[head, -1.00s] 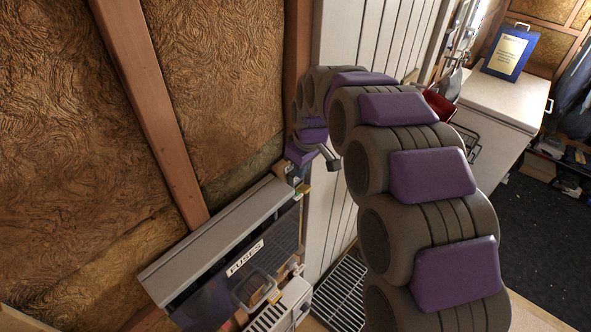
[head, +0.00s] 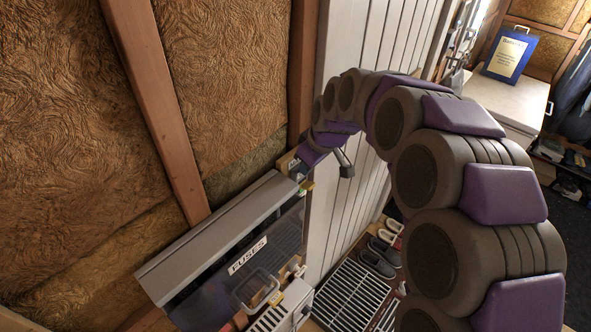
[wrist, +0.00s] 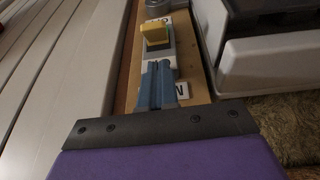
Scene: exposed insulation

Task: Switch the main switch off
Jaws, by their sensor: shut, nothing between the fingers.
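The main switch shows in the wrist view as a yellow lever (wrist: 155,34) on a grey base, mounted on a narrow wooden board. My gripper (wrist: 158,68) is shut and empty, its blue-grey fingers together. The fingertips are just below the yellow lever in the picture; I cannot tell if they touch the switch. A white label (wrist: 182,92) is partly hidden by my fingers, with one letter showing. In the head view my gripper (head: 297,170) is small and partly hidden at the end of my arm, by the upper right end of the fuse box.
The fuse box (head: 205,238), labelled FUSES, is beside the switch board; its grey casing (wrist: 270,60) fills the right of the wrist view. White panelling (head: 345,100) stands close on the other side. Shoes (head: 378,257) and a metal grate (head: 352,292) lie below.

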